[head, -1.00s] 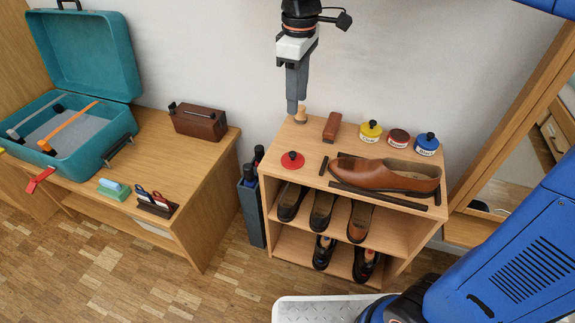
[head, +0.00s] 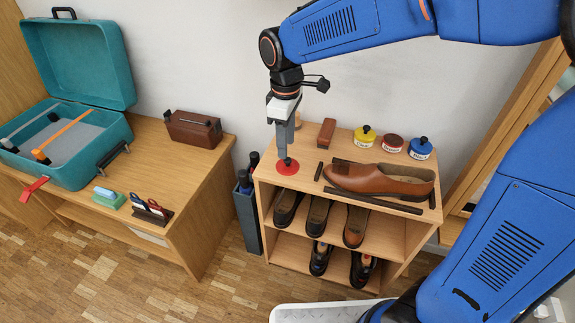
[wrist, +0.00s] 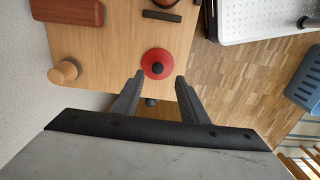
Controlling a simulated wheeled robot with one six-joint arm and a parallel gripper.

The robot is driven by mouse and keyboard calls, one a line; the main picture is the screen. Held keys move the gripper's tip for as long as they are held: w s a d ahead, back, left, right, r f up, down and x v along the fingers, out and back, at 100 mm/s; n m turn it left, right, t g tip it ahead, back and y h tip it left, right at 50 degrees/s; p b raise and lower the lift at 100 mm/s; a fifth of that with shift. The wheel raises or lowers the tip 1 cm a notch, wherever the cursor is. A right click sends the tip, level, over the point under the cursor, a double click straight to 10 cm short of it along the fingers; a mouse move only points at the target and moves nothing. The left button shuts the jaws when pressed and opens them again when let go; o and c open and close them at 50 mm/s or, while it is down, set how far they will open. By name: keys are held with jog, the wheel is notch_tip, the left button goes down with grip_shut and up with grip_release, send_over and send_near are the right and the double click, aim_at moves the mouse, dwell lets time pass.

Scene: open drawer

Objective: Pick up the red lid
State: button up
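The red lid (head: 287,168) is a round disc with a small black knob, lying flat on the left part of the shelf top (head: 302,181). It also shows in the wrist view (wrist: 155,63), just ahead of the fingertips and between their lines. My gripper (head: 286,158) points down, with its tips over the lid close to the knob. In the wrist view my gripper (wrist: 160,76) has its two fingers apart with nothing between them. In the head view I cannot tell how far the tips are above the lid.
A brown shoe (head: 380,179) lies right of the lid between dark strips. A yellow tin (head: 365,137), a red-labelled tin (head: 392,145) and a blue tin (head: 420,149) stand behind it. A brown block (head: 326,133) and wooden knob (wrist: 64,73) are near the back.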

aim_at(288, 159)
jog(key=shift+w+d+f, duration=0.1)
jog(key=shift+d+f, duration=0.05)
jog(key=shift+f, duration=1.2)
jog(key=shift+w+d+f, duration=0.1)
jog(key=shift+f, duration=1.25)
grip_shut()
